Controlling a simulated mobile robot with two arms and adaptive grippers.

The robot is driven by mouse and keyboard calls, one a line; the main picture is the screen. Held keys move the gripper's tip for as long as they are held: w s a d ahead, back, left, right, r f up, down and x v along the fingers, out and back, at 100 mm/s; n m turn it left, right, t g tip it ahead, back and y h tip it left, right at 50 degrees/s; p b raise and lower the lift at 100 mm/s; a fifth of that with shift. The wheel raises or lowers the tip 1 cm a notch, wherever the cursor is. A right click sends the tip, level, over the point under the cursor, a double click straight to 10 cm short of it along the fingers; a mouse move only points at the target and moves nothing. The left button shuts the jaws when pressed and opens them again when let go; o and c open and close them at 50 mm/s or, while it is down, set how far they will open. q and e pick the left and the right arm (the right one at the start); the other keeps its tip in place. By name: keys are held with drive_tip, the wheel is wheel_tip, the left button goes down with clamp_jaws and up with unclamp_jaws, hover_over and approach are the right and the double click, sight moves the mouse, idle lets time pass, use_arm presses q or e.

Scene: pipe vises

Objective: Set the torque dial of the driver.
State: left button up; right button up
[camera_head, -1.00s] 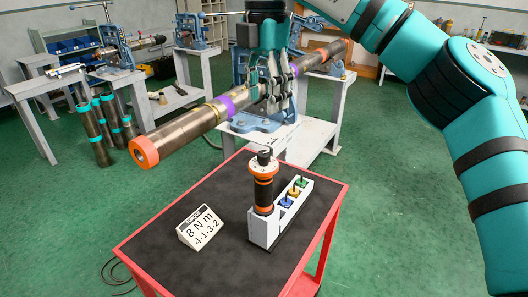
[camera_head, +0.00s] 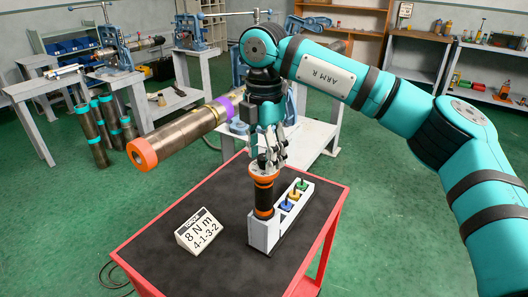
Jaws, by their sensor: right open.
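The driver (camera_head: 263,198), black with orange bands, stands upright in a light grey holder (camera_head: 262,234) on the cart. Its top end, with an orange ring (camera_head: 262,181), points up. My right gripper (camera_head: 266,162) points down at the driver's top end, with its open fingers around or just above it; contact cannot be told. A white card (camera_head: 200,231) to the left of the driver reads "8 N m" and "4-1-3-2". My left gripper is out of view.
The red cart (camera_head: 172,204) has a dark top, clear at its left and front. Several coloured bits (camera_head: 294,196) stand in the holder behind the driver. A long pipe (camera_head: 190,127) with an orange end sits in the vise behind.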

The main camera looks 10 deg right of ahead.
sight(264, 156)
drive_tip(key=c, duration=0.4)
clamp_jaws()
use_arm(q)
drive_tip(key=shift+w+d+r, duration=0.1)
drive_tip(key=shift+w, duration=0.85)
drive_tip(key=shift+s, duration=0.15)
use_arm(e)
drive_tip(key=shift+n, duration=0.4)
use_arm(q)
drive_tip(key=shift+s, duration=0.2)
use_arm(e)
drive_tip(key=shift+n, duration=0.8)
drive_tip(key=shift+o, duration=2)
unclamp_jaws()
wheel_tip(264, 156, up, 12)
